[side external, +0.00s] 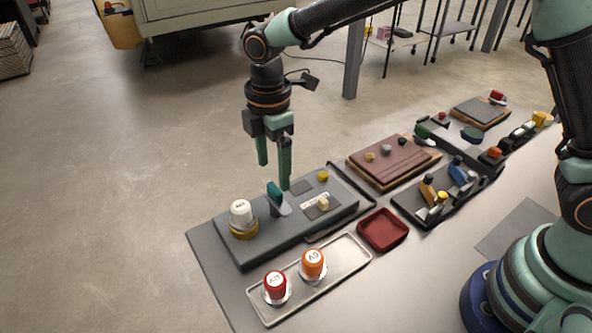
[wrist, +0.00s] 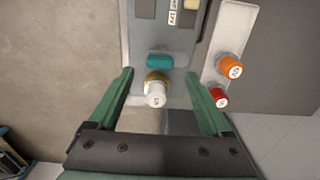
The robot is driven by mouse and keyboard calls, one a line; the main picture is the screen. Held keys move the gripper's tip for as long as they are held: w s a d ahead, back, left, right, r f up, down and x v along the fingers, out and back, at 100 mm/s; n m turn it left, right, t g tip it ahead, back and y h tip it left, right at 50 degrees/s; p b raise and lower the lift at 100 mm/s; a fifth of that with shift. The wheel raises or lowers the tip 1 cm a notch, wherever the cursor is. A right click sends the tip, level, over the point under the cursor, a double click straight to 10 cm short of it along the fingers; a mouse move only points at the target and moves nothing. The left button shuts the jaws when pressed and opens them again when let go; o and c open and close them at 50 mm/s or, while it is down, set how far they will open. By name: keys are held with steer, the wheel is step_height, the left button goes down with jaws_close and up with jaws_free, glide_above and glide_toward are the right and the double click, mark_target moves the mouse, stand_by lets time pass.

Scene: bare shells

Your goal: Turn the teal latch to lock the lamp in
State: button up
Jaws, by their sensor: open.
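The teal latch (side external: 274,192) stands up from the grey fixture board (side external: 335,213), next to the white lamp (side external: 241,212), which sits upright in a yellow ring. My gripper (side external: 274,174) is open and empty above the board, with its green fingers pointing down. In the side view one fingertip overlaps the latch's top; I cannot tell whether they touch. In the wrist view the latch (wrist: 159,61) shows between and just beyond the fingertips (wrist: 160,76), with the white lamp (wrist: 156,98) nearer the palm. The latch's lower part is partly hidden by a grey plate in the side view.
A metal tray (side external: 344,268) with a red lamp (side external: 275,284) and an orange lamp (side external: 313,263) lies in front of the board. A red dish (side external: 383,230) is beside it. Brown and black fixtures fill the bench to the right. Bare floor lies left.

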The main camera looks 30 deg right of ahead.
mark_target(274, 188)
steer(key=shift+f, duration=2.5)
jaws_close()
